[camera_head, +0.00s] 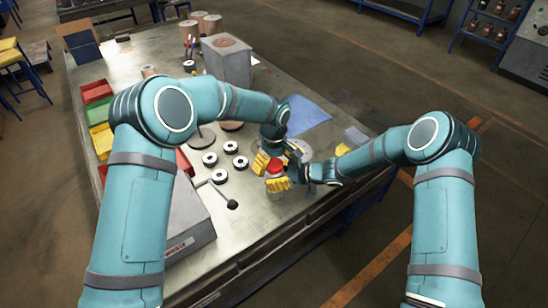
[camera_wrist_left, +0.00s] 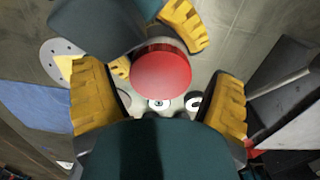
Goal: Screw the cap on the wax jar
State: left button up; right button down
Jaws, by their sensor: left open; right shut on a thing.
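The red cap (camera_wrist_left: 160,76) shows from above in the left wrist view, as a round red top with a darker rim. It also shows in the head view (camera_head: 275,167) between my grippers. The wax jar under it is mostly hidden; I cannot tell how the cap sits on it. My left gripper (camera_wrist_left: 158,100) is open above the cap, its yellow fingers apart on either side and not touching it. My right gripper (camera_head: 283,175) reaches in from the right and is shut on the jar, low beside the cap.
A grey box (camera_head: 227,60) stands farther back, and coloured bins (camera_head: 100,115) line the left edge. A grey machine (camera_head: 187,225) with a lever stands at front left.

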pick_arm(q)
jog(key=c, duration=1.3)
jog(key=o, duration=1.3)
jog(key=shift+r, duration=2.3)
jog(key=shift+o, duration=1.3)
